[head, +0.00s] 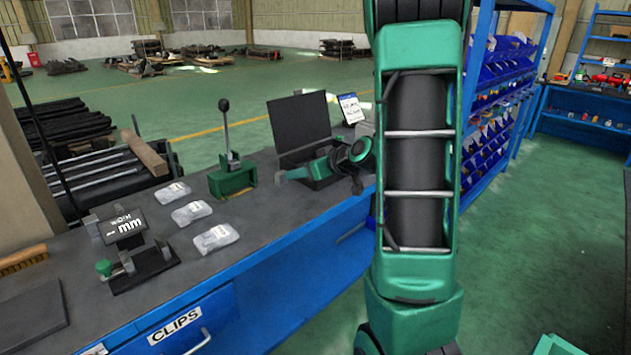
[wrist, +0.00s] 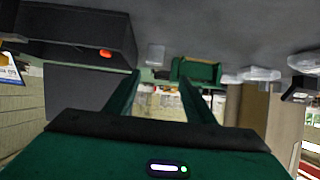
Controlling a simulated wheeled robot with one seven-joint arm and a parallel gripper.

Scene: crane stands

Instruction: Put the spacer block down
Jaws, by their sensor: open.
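The bench (head: 270,220) holds a green lever press (head: 232,177), several clear bags (head: 216,238), a gauge display (head: 123,228) and a dark panel (head: 300,122). A dark box with an orange spot (wrist: 75,35) is near the fingers. Blue bin shelves (head: 500,90) stand right.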

